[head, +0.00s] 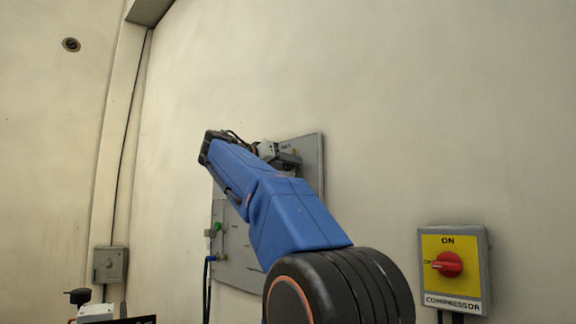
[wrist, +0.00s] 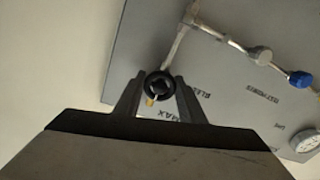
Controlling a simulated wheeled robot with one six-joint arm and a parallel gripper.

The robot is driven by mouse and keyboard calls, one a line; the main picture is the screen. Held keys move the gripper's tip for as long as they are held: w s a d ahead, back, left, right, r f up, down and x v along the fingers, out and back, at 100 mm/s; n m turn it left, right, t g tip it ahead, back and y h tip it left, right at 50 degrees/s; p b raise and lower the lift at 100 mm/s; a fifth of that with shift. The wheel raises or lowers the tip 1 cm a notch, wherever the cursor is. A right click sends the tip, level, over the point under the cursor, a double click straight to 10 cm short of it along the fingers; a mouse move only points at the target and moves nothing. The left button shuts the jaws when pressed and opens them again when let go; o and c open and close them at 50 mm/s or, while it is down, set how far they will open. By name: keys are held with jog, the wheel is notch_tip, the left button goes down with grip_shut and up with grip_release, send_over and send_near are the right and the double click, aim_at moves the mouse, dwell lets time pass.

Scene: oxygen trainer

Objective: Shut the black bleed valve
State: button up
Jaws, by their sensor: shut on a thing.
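The black bleed valve (wrist: 159,83) is a small round black knob on the grey panel (wrist: 128,45), with a yellowish tip showing at its lower edge. My gripper (wrist: 158,90) has one finger on each side of the knob and is shut on it. In the head view my gripper (head: 286,156) is at the upper part of the grey panel (head: 313,160). My blue arm hides much of the panel there, and the valve cannot be made out.
A pipe (wrist: 178,42) runs from the valve to a grey knob (wrist: 259,55) and a blue knob (wrist: 301,79). A gauge (wrist: 305,141) is at the right. A green knob (head: 217,227) is lower on the panel. A compressor switch (head: 449,264) is on the wall at right.

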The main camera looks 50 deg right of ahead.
jog(key=o, duration=1)
jog(key=shift+o, duration=0.2)
jog(key=a, duration=1.7)
jog(key=shift+a, duration=0.25)
jog(key=shift+w, duration=0.1)
jog(key=s+a+f+n+t+y, duration=0.15)
jog(key=f+n+t+y, duration=0.35)
jog(key=f, duration=1.1)
jog(key=s+a+f+n+y, duration=0.1)
jog(key=s+f+n+y, duration=0.35)
jog(key=f, duration=1.05)
jog(key=s+a+f+n+y, duration=0.2)
jog(key=s+a+f, duration=0.3)
jog(key=f, duration=0.6)
jog(key=s+a+f+n+y, duration=0.1)
jog(key=s+a+f+y, duration=0.2)
jog(key=f, duration=0.9)
jog(key=s+a+f+n+y, duration=0.2)
jog(key=s+a+f, duration=0.5)
jog(key=f, duration=0.5)
jog(key=shift+s+a+f+n+y, duration=0.15)
jog(key=shift+s+a+n+y, duration=0.15)
jog(key=shift+a+y, duration=0.45)
